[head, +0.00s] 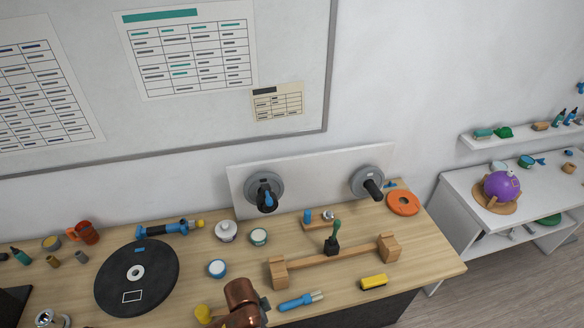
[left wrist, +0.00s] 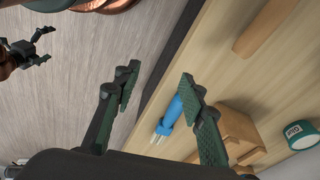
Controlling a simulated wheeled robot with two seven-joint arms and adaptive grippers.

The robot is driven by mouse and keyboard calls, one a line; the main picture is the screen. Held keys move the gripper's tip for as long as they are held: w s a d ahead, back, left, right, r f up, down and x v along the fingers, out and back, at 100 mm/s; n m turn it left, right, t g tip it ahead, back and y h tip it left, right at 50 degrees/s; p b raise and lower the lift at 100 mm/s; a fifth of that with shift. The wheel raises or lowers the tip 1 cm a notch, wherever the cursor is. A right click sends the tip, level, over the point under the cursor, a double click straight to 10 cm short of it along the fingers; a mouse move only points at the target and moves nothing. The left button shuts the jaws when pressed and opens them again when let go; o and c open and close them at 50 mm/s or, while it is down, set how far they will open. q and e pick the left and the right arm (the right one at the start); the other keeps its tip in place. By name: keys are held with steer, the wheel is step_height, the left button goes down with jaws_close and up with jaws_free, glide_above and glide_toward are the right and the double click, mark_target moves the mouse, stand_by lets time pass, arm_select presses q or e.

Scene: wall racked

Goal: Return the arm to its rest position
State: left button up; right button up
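My left gripper (left wrist: 158,92) is open and empty in the left wrist view, its two fingers well apart. It is over the front edge of the wooden bench (head: 440,262). A blue-handled brush (left wrist: 171,115) shows beyond and between the fingers, lying on the bench; it also shows in the head view (head: 300,301). A dark gripper, apparently my right one (left wrist: 44,46), shows at the upper left of the left wrist view over the floor, with its fingers apart and nothing between them. Neither gripper shows in the head view; only a copper-coloured link of mine is at the bottom.
Two grey wall hubs (head: 264,187) are behind. A white shelf unit (head: 455,205) stands right. Floor (left wrist: 70,75) is open in front.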

arm_select(q)
steer(key=s+a+n+t+y, duration=0.1)
steer(key=s+a+n+t, duration=0.1)
steer(key=s+a+n, duration=0.8)
steer(key=s+a+n+t+y, duration=0.1)
steer(key=s+a+n+y, duration=0.2)
steer(key=a, duration=1.3)
step_height(320, 180, down, 36)
steer(key=s+d+g+h+b, duration=0.1)
steer(key=s+h+b, duration=0.1)
steer(key=b, duration=0.7)
steer(key=s+f+b, duration=0.4)
steer(key=s+f, duration=0.6)
steer(key=f, duration=0.4)
steer(key=s+f+m+g+b, duration=0.1)
steer(key=s+f+b, duration=0.3)
steer(key=s+f, duration=0.6)
step_height(320, 180, down, 4)
steer(key=shift+f+g, duration=0.1)
steer(key=shift+g, duration=0.2)
steer(key=shift+s+d, duration=0.1)
